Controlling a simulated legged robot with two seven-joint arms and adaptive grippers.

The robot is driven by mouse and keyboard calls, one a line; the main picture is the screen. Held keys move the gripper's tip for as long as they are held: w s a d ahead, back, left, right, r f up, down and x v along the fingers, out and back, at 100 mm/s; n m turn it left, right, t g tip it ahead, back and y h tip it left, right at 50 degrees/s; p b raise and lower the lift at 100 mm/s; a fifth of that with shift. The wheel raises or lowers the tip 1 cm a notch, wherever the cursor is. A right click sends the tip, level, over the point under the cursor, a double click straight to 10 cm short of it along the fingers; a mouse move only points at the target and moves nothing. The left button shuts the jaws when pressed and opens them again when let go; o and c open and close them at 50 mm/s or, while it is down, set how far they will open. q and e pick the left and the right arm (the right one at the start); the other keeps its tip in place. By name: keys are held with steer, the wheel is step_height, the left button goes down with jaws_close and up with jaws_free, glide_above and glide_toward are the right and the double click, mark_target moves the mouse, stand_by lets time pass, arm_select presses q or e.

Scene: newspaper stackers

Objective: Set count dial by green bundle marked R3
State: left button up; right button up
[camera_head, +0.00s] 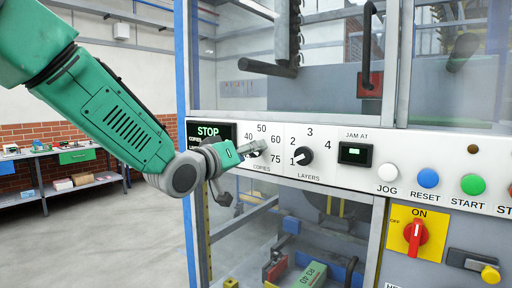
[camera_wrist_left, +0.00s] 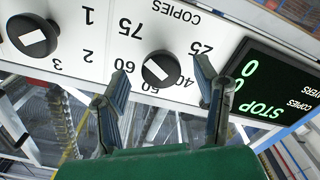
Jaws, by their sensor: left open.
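The COPIES dial, a round black knob with a white bar, sits between my left gripper's fingers in the left wrist view (camera_wrist_left: 168,70). My left gripper (camera_head: 256,150) is open at the panel, one finger on each side of the knob; contact is unclear. A green bundle (camera_head: 309,276) marked R3 and 40 lies low behind the frame. My right gripper is not in view.
The LAYERS dial (camera_head: 302,157) is beside the COPIES dial, near 1. A black display (camera_head: 210,132) reads STOP. JOG (camera_head: 387,173), RESET (camera_head: 428,178) and START (camera_head: 472,184) buttons and a red switch (camera_head: 416,234) are to the right. Open floor lies left.

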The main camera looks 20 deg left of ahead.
arm_select(q)
steer(key=shift+x, duration=1.1)
steer(key=shift+w, duration=0.3)
steer(key=shift+a, duration=0.1)
steer(key=shift+c, duration=0.8)
steer(key=c, duration=1)
steer(key=shift+c, duration=0.2)
